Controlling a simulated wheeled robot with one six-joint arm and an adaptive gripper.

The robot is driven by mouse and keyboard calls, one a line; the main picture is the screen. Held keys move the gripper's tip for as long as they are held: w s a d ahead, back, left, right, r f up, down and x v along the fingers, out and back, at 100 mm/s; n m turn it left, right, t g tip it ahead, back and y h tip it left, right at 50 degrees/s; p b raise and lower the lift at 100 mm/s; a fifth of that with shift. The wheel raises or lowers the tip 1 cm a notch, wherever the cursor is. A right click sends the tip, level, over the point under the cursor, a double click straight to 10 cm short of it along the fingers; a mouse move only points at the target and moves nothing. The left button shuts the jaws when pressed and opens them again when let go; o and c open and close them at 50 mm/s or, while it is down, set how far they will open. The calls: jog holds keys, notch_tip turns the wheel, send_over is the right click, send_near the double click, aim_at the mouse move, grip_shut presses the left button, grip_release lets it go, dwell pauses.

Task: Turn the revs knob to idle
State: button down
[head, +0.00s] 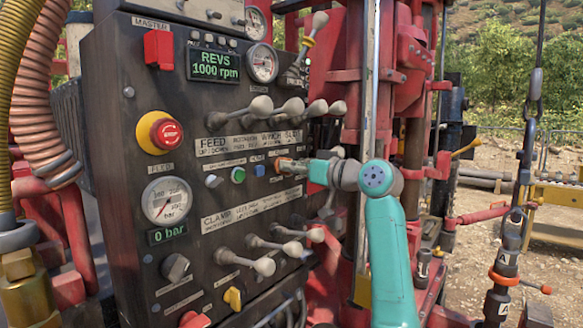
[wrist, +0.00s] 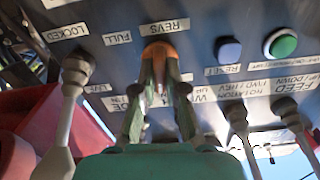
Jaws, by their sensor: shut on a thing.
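The revs knob (wrist: 160,46) is orange and sits on the dark control panel by the label "REVS", with "FULL" to one side in the wrist view. My gripper (wrist: 160,68) is shut on it, one finger on each side. In the head view my gripper (head: 285,165) reaches the panel from the right, and the knob is mostly hidden by the fingers. The knob's exact pointing direction cannot be told. The green display (head: 214,66) at the panel's top reads "REVS 1000 rpm".
A blue button (wrist: 229,50) and a green button (wrist: 281,43) are beside the knob. Several grey-knobbed levers (head: 262,106) stick out above my gripper, with more levers (head: 264,266) below. A red emergency stop (head: 166,134) is at the panel's left.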

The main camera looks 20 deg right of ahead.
jog(key=shift+n, duration=0.8)
jog(key=c, duration=1.2)
grip_release()
jog(key=v, duration=1.2)
